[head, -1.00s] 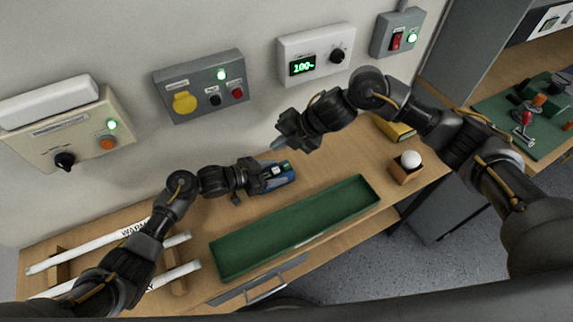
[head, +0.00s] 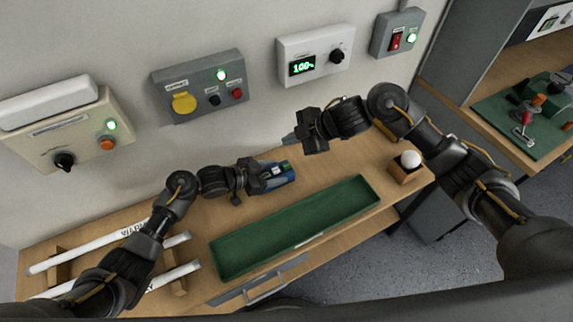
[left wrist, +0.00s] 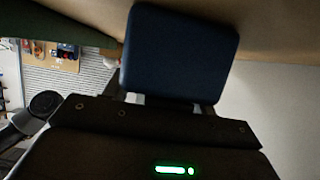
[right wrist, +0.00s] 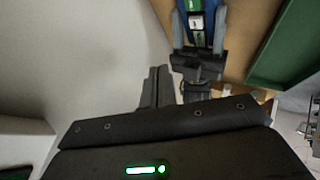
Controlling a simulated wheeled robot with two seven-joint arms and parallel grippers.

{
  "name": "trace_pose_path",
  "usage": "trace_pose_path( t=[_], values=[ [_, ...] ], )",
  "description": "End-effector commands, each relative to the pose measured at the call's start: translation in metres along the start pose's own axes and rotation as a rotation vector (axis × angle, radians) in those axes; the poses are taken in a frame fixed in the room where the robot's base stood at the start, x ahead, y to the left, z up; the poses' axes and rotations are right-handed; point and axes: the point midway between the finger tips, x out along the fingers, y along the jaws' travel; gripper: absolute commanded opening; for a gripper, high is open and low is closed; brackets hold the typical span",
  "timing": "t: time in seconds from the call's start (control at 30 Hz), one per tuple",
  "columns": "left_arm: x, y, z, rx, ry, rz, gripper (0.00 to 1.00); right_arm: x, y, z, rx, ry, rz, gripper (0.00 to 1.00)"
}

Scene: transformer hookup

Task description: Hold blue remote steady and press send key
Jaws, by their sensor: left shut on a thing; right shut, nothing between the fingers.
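The blue remote (head: 283,172) is held above the wooden bench, near the wall. My left gripper (head: 262,177) is shut on it; in the left wrist view the blue body (left wrist: 180,55) fills the space beyond the fingers. In the right wrist view the remote (right wrist: 190,5) shows at the top, with a green key (right wrist: 193,5) and a white key (right wrist: 196,24) on its face. My right gripper (head: 295,137) is shut and empty, up and to the right of the remote and apart from it. It also shows in the right wrist view (right wrist: 158,72).
A long green tray (head: 295,235) lies on the bench in front of the remote. A white ball on a wooden block (head: 405,173) stands at the right. White tubes (head: 100,245) lie at the left.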

Motion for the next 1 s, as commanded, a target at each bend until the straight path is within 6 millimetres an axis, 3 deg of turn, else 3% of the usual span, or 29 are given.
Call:
trace_pose_path(
  t=[0.6,1.0],
  values=[
    [0.000,0.000,0.000,0.000,0.000,0.000,0.29,0.051,-0.037,0.037,0.001,0.000,-0.003,0.00],
    [0.000,0.000,0.000,0.000,0.000,0.000,0.29,0.058,-0.042,0.042,-0.002,0.000,-0.001,0.00]
  ],
)
